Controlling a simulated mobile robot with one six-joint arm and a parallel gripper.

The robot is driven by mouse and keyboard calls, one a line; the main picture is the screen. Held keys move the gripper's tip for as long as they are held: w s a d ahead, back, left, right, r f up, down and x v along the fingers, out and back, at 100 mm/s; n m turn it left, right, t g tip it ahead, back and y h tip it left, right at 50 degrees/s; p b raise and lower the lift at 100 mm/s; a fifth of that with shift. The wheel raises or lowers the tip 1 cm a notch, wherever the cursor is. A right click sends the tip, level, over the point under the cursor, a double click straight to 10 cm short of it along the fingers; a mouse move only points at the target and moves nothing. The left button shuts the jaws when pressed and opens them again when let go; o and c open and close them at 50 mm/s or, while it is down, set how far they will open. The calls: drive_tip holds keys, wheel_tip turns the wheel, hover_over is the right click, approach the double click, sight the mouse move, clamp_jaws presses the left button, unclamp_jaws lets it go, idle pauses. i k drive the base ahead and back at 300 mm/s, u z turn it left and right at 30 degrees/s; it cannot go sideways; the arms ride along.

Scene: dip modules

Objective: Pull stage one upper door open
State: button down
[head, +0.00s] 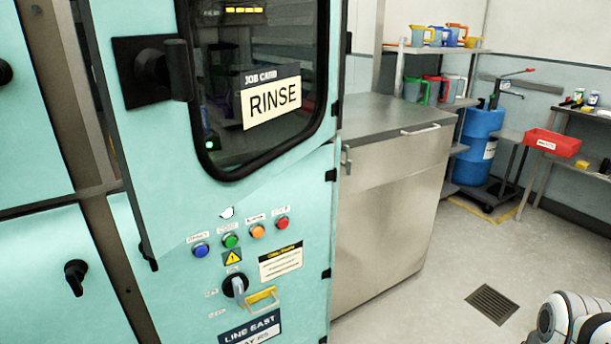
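A teal upper door (145,185) with a dark window and a card reading "RINSE" (272,102) fills the upper middle of the head view. A black handle (160,72) is on its left side, and dark hinges (331,175) show at the right. Its lower edge slants and its lower left corner seems to stand forward of the panel below, so it looks slightly ajar. No "stage one" label is readable. My gripper is not in view; only a white and grey part of my arm shows at the lower right corner.
Below the door is a panel with coloured buttons (230,240), a rotary switch (235,286) and a yellow padlock-like piece (262,297). A steel cabinet (385,200) stands right of it. The floor (470,250) in front is clear, with a drain grate (491,304).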

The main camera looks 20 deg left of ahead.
sight(160, 148)
drive_tip(key=z, duration=0.3)
drive_tip(key=k, duration=1.35)
drive_tip(key=u, duration=1.5)
drive_tip(key=i, duration=1)
drive_tip(key=u, duration=0.05)
